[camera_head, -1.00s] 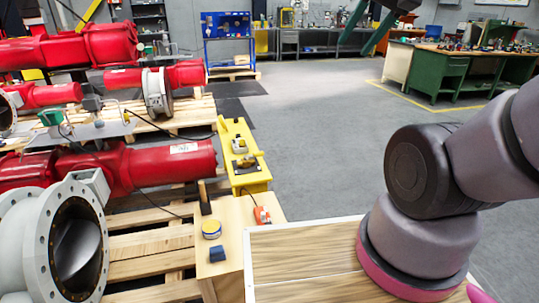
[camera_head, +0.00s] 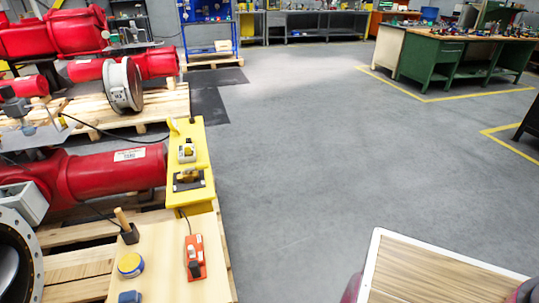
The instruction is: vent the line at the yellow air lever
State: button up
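A yellow stand (camera_head: 202,134) is in the left-centre of the head view, beside the red actuator. It carries a small grey-and-yellow fitting (camera_head: 187,152) and a dark fitting with a yellow part (camera_head: 188,176) nearer to me. A yellow curved piece (camera_head: 173,125) rises at its far left corner. These are too small to tell which is the air lever or how it is set. My gripper is not in view.
A wooden bench (camera_head: 165,262) in front of the stand holds an orange tool (camera_head: 194,257), a yellow-and-blue tin (camera_head: 130,265) and a dark holder (camera_head: 129,233). A red actuator (camera_head: 115,172) lies on pallets at left. Open grey floor (camera_head: 300,160) lies right of the stand.

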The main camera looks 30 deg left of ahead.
aim_at(204, 166)
jog(key=i+l+z, duration=0.45)
jog(key=i+z, duration=0.2)
jog(key=i+u, duration=0.35)
jog(key=i+l+u, duration=0.1)
jog(key=i+u, duration=0.25)
jog(key=i+j+u, duration=0.15)
jog(key=u, duration=0.25)
jog(key=i+j+u, duration=0.1)
jog(key=i+u, duration=0.45)
jog(key=u, duration=0.3)
jog(key=i+u, duration=0.25)
jog(key=u, duration=0.15)
jog(key=i+u, duration=0.55)
jog(key=i, duration=0.15)
